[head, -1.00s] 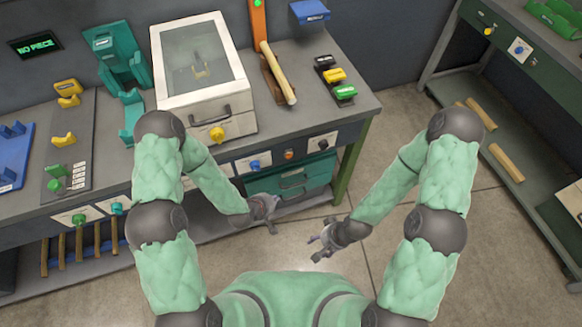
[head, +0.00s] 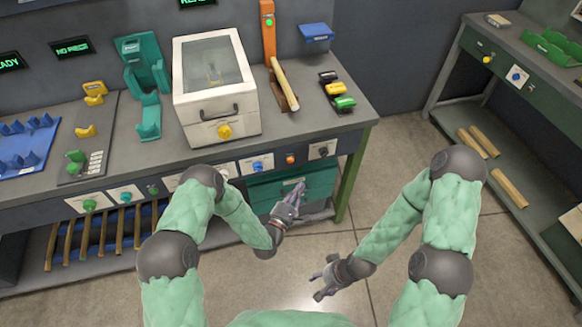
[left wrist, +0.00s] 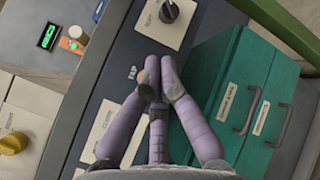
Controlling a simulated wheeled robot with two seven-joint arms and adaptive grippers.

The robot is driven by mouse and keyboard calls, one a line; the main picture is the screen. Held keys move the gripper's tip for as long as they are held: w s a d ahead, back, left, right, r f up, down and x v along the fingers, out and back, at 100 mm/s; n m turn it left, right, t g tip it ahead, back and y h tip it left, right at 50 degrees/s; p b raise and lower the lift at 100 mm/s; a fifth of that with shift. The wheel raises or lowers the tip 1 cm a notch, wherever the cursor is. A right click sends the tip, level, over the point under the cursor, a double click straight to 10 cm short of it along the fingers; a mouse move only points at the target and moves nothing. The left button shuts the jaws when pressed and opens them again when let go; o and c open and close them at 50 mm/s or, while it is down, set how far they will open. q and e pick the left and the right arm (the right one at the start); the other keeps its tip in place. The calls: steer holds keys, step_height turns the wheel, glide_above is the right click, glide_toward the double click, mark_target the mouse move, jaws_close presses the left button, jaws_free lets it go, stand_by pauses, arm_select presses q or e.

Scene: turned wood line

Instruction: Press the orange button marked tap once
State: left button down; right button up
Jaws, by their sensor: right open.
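The orange button (head: 290,159) sits on the front panel of the long workbench, between a blue knob and a black knob. In the left wrist view its TAP label (left wrist: 132,72) shows, while my fingers cover most or all of the button. My left gripper (head: 294,190) is below and in front of the button in the head view. In the left wrist view its fingertips (left wrist: 158,76) are together with nothing seen between them, right beside the label. Whether they touch the button I cannot tell. My right gripper (head: 322,282) is open and empty over the floor.
A blue knob (head: 258,166) and a black knob (head: 323,152) flank the button. Teal drawers (head: 325,180) lie under the panel, close to my left fingers. A lidded white box (head: 215,100) stands on the bench. The floor between the benches is clear.

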mark_target(291, 161)
stand_by(0.4)
arm_select(q)
steer(key=w+a+b, duration=0.2)
steer(key=w, duration=0.6)
steer(key=shift+w+a+b, duration=0.2)
steer(key=shift+a+b, duration=0.15)
steer(key=shift+w, duration=0.1)
stand_by(1.3)
steer(key=shift+w+a+b, duration=0.1)
steer(key=shift+w+b, duration=0.15)
steer(key=shift+b, duration=0.1)
